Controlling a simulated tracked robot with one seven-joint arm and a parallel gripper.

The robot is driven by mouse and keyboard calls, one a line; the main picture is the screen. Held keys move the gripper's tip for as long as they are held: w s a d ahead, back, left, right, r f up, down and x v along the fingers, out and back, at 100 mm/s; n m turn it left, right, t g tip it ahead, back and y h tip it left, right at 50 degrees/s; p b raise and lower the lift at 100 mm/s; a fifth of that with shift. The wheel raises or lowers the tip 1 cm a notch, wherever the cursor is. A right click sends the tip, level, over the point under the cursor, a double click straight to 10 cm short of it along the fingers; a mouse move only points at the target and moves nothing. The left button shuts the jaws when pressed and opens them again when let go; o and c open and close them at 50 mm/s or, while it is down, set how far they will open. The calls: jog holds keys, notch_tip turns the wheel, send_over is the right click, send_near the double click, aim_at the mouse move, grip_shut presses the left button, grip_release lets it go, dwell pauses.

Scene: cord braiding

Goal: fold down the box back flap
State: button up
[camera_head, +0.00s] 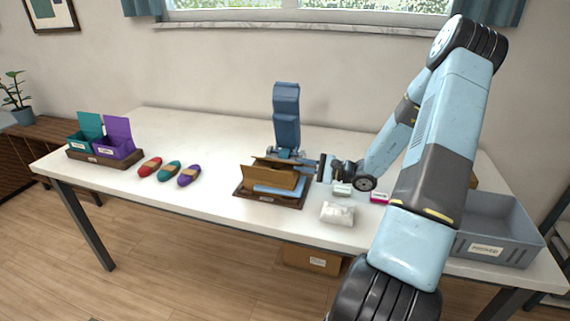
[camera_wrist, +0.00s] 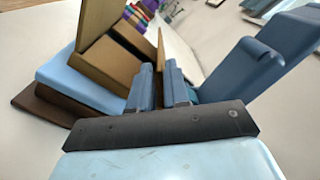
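The brown cardboard box (camera_head: 268,180) sits on a dark wooden base near the middle of the table, with flaps raised. A broad front flap (camera_wrist: 97,30) stands tilted up in the wrist view. The back flap (camera_head: 283,163) is up at the far side. My gripper (camera_head: 312,168) is at the box's right end, low and pointing left. In the wrist view a thin brown flap edge (camera_wrist: 161,45) lies in line with the narrow gap between my fingers (camera_wrist: 158,88). I cannot tell whether they touch or clamp it.
A blue upright stand (camera_head: 286,115) rises just behind the box. A grey bin (camera_head: 497,230) is at far right. Coloured cord bundles (camera_head: 169,171) lie left.

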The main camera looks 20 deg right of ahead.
jog(key=shift+x, duration=2.85)
jog(key=shift+c, duration=0.5)
grip_shut()
